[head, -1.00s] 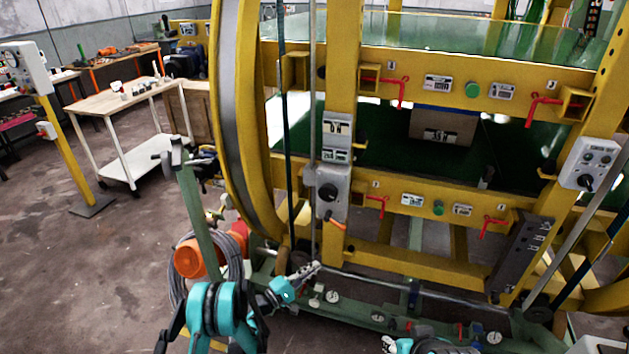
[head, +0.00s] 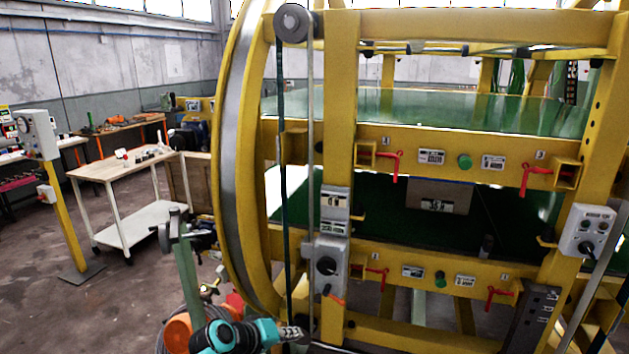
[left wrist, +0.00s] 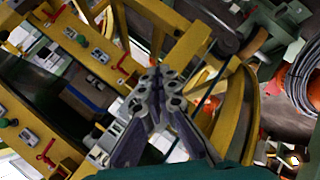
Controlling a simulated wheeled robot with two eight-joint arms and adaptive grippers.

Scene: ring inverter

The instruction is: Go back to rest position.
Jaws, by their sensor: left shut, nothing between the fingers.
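My left gripper (head: 292,333) shows at the bottom of the head view, in front of the lower left of the yellow ring inverter (head: 341,130). In the left wrist view its fingers (left wrist: 158,84) come together at the tips, shut with nothing between them. The inverter has a large ring (head: 233,150) on its left side, green decks and red levers (head: 393,165). A grey switch box (head: 326,266) sits on its left post, just above my left gripper. My right gripper is not in the head view.
A white-legged cart (head: 130,175) with small items stands at the left. A yellow post with a grey control box (head: 40,135) stands at the far left. An orange motor (head: 178,333) is beside my left arm. The floor between cart and post is bare.

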